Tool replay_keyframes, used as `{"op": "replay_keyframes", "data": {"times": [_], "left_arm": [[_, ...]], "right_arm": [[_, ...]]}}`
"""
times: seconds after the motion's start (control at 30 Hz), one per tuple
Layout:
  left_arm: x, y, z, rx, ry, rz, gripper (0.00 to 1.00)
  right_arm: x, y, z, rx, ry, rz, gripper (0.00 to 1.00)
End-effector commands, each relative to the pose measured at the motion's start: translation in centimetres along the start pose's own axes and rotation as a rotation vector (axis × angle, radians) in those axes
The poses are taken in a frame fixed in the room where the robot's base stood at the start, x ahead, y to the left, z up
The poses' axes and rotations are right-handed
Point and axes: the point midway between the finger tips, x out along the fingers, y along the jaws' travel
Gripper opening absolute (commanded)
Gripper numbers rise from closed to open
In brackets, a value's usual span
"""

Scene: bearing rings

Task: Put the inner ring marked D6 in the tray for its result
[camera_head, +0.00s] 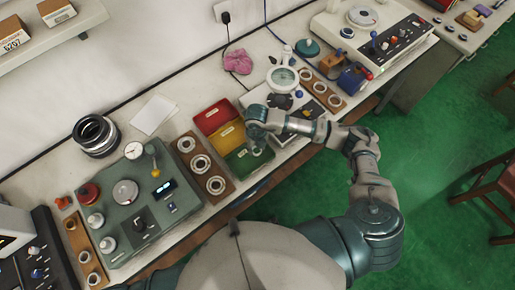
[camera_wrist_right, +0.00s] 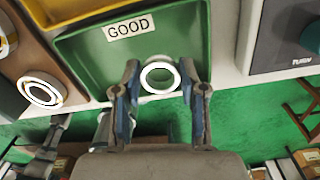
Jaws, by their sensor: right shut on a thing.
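My right gripper (camera_head: 257,148) is over the green tray (camera_head: 240,168) on the bench. In the right wrist view, its two fingers (camera_wrist_right: 158,88) are shut on a small pale inner ring (camera_wrist_right: 158,63). The ring shows against the lower part of the green tray (camera_wrist_right: 185,40), whose label reads GOOD. I cannot tell the ring's height above the tray floor. No D6 mark is legible on it. A yellow tray (camera_head: 215,141) and a red tray (camera_head: 208,118) stand behind the green one. My left gripper is not in view.
A brown holder (camera_head: 204,166) with several rings stands left of the trays. Further left is a green gauge machine (camera_head: 120,225). A white device (camera_head: 285,120) is close to the right of the trays. The bench's front edge runs just before the green tray.

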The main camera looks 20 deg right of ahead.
Motion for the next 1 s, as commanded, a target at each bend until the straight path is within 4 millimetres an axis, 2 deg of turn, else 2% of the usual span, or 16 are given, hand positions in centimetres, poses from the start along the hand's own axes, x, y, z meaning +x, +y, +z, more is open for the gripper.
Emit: {"op": "replay_keyframes", "data": {"times": [0.17,0.4,0.67,0.7,0.8,1.0], "left_arm": [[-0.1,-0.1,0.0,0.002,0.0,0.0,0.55],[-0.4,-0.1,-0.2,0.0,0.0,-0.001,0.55],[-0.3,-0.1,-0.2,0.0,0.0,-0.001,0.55],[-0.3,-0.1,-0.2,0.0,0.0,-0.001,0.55],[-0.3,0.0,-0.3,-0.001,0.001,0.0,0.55],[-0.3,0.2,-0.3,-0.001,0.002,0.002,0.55]], "right_arm": [[0.4,-0.6,0.5,-0.001,0.001,-0.002,0.06],[3.5,-0.9,0.4,-0.001,0.0,0.0,0.06],[3.7,-1.0,0.4,-0.001,-0.001,0.002,0.06],[3.8,-1.0,0.4,-0.001,0.0,0.001,0.44],[3.7,-0.9,0.4,-0.001,0.0,0.0,0.67],[3.7,-0.8,0.4,-0.002,0.0,-0.001,0.67]]}}
